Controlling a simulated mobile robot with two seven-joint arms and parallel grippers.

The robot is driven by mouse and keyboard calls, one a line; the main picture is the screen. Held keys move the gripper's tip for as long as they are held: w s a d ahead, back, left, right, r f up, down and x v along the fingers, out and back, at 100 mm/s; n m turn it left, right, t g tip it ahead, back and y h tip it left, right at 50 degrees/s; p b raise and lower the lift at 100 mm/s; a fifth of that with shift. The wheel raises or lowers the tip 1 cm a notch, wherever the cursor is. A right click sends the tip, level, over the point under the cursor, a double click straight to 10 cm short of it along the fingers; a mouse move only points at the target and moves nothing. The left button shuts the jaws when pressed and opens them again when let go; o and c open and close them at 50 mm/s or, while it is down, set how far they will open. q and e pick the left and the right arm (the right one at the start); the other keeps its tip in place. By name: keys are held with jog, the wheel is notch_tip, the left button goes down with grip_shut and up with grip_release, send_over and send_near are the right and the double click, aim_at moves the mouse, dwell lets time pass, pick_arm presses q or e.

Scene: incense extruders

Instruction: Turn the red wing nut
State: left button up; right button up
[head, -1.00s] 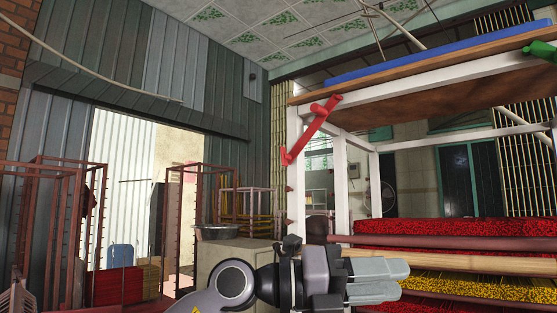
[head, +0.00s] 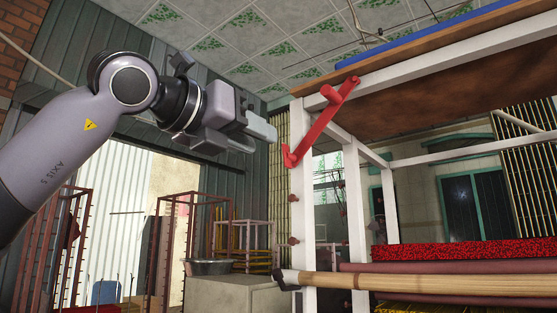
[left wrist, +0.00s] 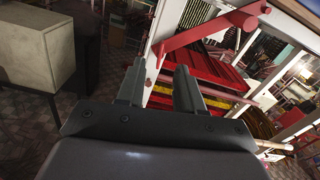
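The red wing nut (head: 322,122), a long slanting red bar with a round stub near its upper end, sits at the top of a white post (head: 303,190) in the head view. It also shows in the left wrist view (left wrist: 203,37) as a red bar beyond the fingertips. My left gripper (head: 255,138) is raised just left of the bar, pointing right towards it. Its two fingers also show in the left wrist view (left wrist: 160,68), spread apart with nothing between them. I see no contact with the bar. My right gripper is out of view.
The white frame carries a wooden top with a blue edge (head: 410,35) and red incense (head: 470,248) on lower levels. A tan pole (head: 430,284) runs across below. A pale cabinet (left wrist: 37,48) stands left in the left wrist view. Rust-red racks (head: 170,240) stand farther back.

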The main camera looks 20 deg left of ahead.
aim_at(283, 149)
pick_arm(q)
jog(key=p+x, duration=0.2)
jog(key=x, duration=0.4)
jog(key=shift+r, duration=0.15)
jog(key=shift+w+d, duration=0.15)
jog(key=shift+w, duration=0.2)
jog(key=shift+c, duration=0.6)
grip_shut()
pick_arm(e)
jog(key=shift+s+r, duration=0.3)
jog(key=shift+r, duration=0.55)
